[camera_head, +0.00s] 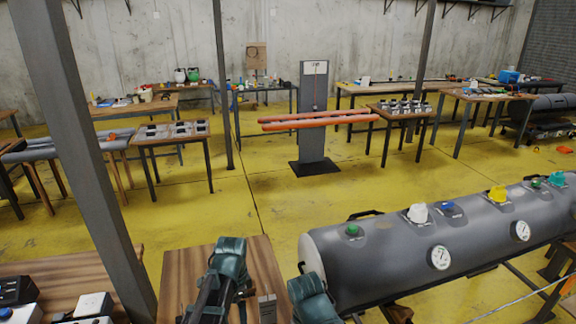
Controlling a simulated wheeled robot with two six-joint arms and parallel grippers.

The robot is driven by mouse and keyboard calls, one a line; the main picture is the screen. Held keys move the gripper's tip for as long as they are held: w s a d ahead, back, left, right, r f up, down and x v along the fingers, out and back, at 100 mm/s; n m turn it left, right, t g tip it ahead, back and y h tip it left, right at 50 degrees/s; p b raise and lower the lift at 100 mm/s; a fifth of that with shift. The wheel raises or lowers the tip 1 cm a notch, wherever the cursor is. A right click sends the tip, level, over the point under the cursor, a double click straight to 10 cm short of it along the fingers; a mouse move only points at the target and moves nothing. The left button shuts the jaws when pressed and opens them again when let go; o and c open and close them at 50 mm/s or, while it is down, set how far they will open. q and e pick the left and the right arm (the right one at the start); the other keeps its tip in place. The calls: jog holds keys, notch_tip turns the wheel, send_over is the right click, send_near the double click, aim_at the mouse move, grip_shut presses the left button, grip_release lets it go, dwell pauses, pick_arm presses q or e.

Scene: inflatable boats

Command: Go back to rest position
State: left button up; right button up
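Parts of my two arms show at the bottom centre as dark teal joints and a black link. My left arm is over a brown wooden table (183,273). My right arm is just left of the near end of a long grey inflatable tube (385,265). I can make out no fingertips of either gripper, so whether they hold anything is hidden. A small grey block (267,308) shows beside my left arm, and I cannot tell what it is.
The grey tube carries gauges (440,257) and coloured valves (498,194). A steel post (85,150) stands at left. A grey stand (313,110) is behind two orange tubes (320,121). Workbenches line the back. Yellow floor (210,215) is open in the middle.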

pick_arm(q)
jog(key=s+d+n+y, duration=0.1)
jog(key=s+d+n, duration=0.7)
jog(key=s, duration=0.3)
jog(key=shift+s+n, duration=0.35)
jog(key=shift+n, duration=0.15)
